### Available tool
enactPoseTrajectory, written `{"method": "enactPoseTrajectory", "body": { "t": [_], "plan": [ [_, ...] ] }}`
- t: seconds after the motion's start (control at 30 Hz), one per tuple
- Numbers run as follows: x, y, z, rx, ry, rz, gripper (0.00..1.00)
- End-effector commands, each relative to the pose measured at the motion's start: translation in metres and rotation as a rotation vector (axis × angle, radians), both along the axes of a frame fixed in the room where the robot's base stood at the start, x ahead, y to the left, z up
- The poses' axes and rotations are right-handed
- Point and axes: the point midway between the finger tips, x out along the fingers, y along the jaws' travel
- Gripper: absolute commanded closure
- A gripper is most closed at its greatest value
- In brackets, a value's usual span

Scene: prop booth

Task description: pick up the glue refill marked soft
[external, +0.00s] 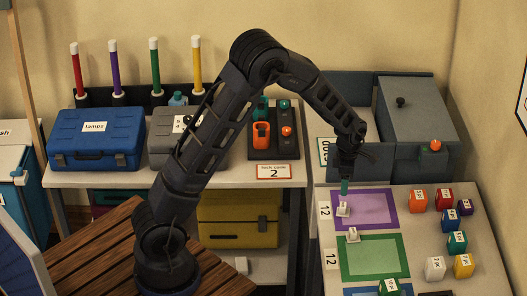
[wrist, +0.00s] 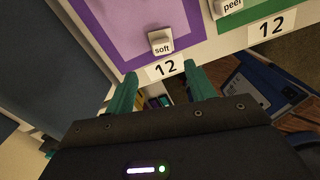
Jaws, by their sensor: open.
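The glue refill marked soft (wrist: 160,40) is a small white block with a dark label. It stands at the edge of a purple-bordered mat (wrist: 134,52), beside a white card reading 12 (wrist: 165,69). In the external view the same white refill (external: 343,210) stands at the left edge of the purple mat (external: 391,222). My gripper (wrist: 160,74) is open, its two teal fingers spread with nothing between them. In the wrist view the refill is just beyond the fingertips. In the external view my gripper (external: 345,187) points down close above the refill; any contact is unclear.
A similar white block marked peel (wrist: 228,7) stands on the neighbouring green-bordered mat (external: 343,262). Several coloured blocks stand right of the mats, including an orange one (external: 418,201). A grey bin with a lidded box (external: 420,115) rises behind the mats.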

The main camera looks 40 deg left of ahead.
Motion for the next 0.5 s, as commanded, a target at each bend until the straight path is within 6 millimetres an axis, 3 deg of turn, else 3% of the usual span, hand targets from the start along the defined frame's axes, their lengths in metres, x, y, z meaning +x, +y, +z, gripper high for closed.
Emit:
{"method": "enactPoseTrajectory", "body": {
  "t": [0.3, 0.5],
  "plan": [
    [0.000, 0.000, -0.043, 0.000, 0.001, -0.001, 0.45],
    [-0.001, -0.001, -0.054, 0.000, 0.001, -0.002, 0.45]
  ]
}}
